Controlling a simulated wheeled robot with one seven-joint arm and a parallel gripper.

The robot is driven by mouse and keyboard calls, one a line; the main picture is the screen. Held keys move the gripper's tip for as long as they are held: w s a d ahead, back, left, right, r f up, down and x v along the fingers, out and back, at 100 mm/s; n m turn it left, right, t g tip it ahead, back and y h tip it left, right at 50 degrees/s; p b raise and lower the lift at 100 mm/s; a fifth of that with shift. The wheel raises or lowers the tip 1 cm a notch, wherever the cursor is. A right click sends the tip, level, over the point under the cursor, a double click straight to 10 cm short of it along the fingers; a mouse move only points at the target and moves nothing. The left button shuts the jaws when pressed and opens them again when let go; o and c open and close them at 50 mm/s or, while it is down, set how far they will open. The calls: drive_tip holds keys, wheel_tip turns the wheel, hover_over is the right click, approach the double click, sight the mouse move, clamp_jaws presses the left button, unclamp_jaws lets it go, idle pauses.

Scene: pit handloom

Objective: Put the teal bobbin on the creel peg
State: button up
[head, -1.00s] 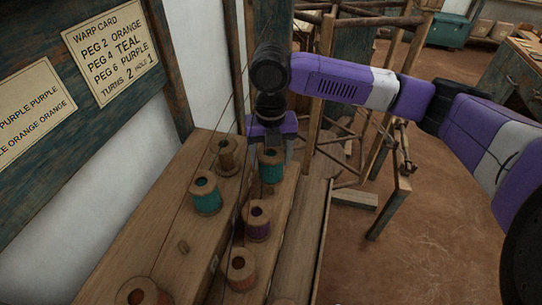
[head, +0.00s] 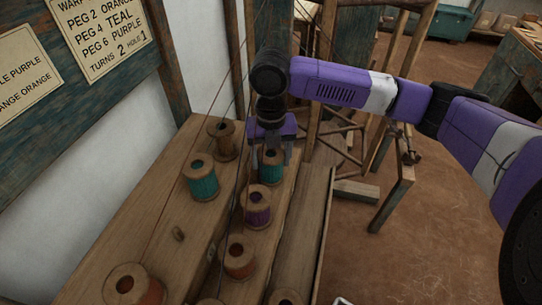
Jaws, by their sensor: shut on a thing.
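A teal bobbin (head: 271,168) with a wooden rim is between the fingers of my gripper (head: 271,158), which is shut on it. The bobbin is upright, behind a purple bobbin, over the lower right ledge; I cannot tell whether it touches the ledge.
A brown bobbin (head: 224,140) and an orange bobbin (head: 134,286) stand on the higher ledge. The purple bobbin (head: 256,206) and another orange bobbin (head: 239,258) stand lower right. Thin threads cross near my gripper. A warp card (head: 100,34) hangs at the upper left. Wooden frame posts stand behind.

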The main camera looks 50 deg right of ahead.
drive_tip(key=shift+f, duration=0.25)
drive_tip(key=o, duration=1.8)
drive_tip(key=shift+c, duration=0.2)
wheel_tip(320, 180, up, 7)
drive_tip(key=p, duration=0.5)
drive_tip(key=shift+s, duration=0.1)
